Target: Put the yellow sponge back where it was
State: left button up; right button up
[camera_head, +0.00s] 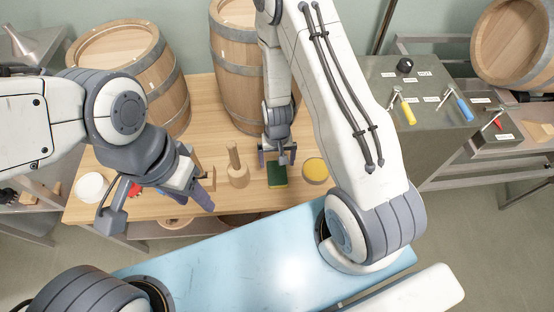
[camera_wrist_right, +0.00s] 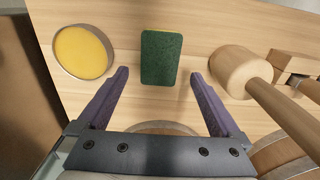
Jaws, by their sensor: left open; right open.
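The sponge (camera_head: 277,176) lies flat on the wooden table, its dark green side up and a thin yellow edge showing. My right gripper (camera_head: 278,161) is open just behind it in the head view. In the right wrist view, the sponge (camera_wrist_right: 161,57) lies centred ahead of the open fingers (camera_wrist_right: 160,76), its near end about level with their tips, with a gap on either side. Whether the fingers are at table height I cannot tell. My left gripper (camera_head: 194,197) is open and empty over the table's front left, apart from the sponge.
A round yellow-topped dish (camera_head: 315,170) is right of the sponge in the head view. A wooden mallet-like tool (camera_head: 238,172) stands left of it. Barrels (camera_head: 238,75) stand at the table's back. A white round dish (camera_head: 91,186) is far left. A steel cabinet (camera_head: 425,135) stands right.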

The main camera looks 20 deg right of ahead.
jog(key=s+a+r+n+p, duration=0.15)
jog(key=a+r, duration=0.35)
jog(key=r, duration=0.5)
jog(key=s+a+r+n+p, duration=0.1)
jog(key=a+r+n+p, duration=0.3)
jog(key=r, duration=0.6)
jog(key=s+a+r+n+b, duration=0.1)
jog(key=s+r+n, duration=0.1)
jog(key=s+r, duration=0.5)
jog(key=s+a+r+n+y, duration=0.1)
jog(key=s+a+r+n, duration=0.1)
jog(key=s+r, duration=0.5)
jog(key=shift+s+a+n+b, duration=0.2)
jog(key=shift+s+n+b, duration=0.2)
jog(key=shift+s+n, duration=0.25)
